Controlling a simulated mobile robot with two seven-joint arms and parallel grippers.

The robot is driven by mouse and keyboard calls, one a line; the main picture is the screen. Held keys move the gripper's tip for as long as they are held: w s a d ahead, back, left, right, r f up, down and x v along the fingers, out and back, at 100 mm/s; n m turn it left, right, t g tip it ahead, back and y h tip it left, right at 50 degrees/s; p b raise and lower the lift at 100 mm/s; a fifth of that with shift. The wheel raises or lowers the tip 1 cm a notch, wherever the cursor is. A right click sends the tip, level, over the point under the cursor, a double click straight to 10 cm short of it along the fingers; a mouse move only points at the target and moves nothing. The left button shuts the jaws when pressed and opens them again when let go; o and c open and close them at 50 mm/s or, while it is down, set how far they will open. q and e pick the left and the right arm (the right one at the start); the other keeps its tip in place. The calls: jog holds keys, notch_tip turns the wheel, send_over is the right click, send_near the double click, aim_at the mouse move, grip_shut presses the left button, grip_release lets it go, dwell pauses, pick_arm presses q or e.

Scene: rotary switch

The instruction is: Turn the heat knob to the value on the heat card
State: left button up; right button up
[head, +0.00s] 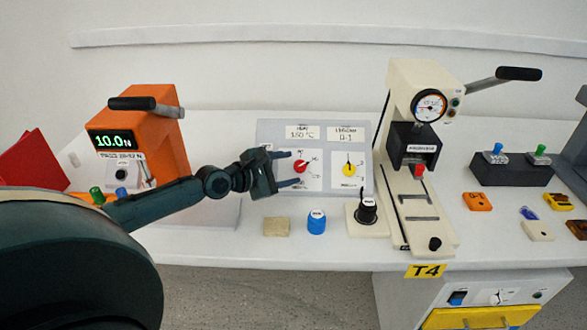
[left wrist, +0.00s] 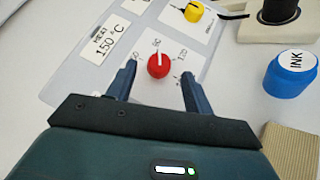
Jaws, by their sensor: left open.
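The red heat knob (head: 300,167) sits on a white dial plate on the grey sloped panel (head: 268,133). It also shows in the left wrist view (left wrist: 158,65), its white pointer line aimed at the mark that looks like 80. The heat card (left wrist: 103,43) beside the dial reads 150 °C; it also shows in the head view (head: 303,132). My left gripper (head: 289,169) is open in front of the panel. In the left wrist view its fingers (left wrist: 157,82) stand on either side of the knob, apart from it. My right gripper is not in view.
A yellow knob (head: 348,170) is right of the red one on the same panel. A tan block (head: 276,227), a blue ink jar (head: 316,222) and a black-handled stamp (head: 367,210) stand in front. A cream press (head: 415,185) rises at right, an orange gauge (head: 150,150) at left.

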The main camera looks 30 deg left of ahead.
aim_at(300, 166)
pick_arm(q)
jog(key=shift+x, duration=1.35)
jog(key=c, duration=1)
jog(key=shift+b, duration=0.3)
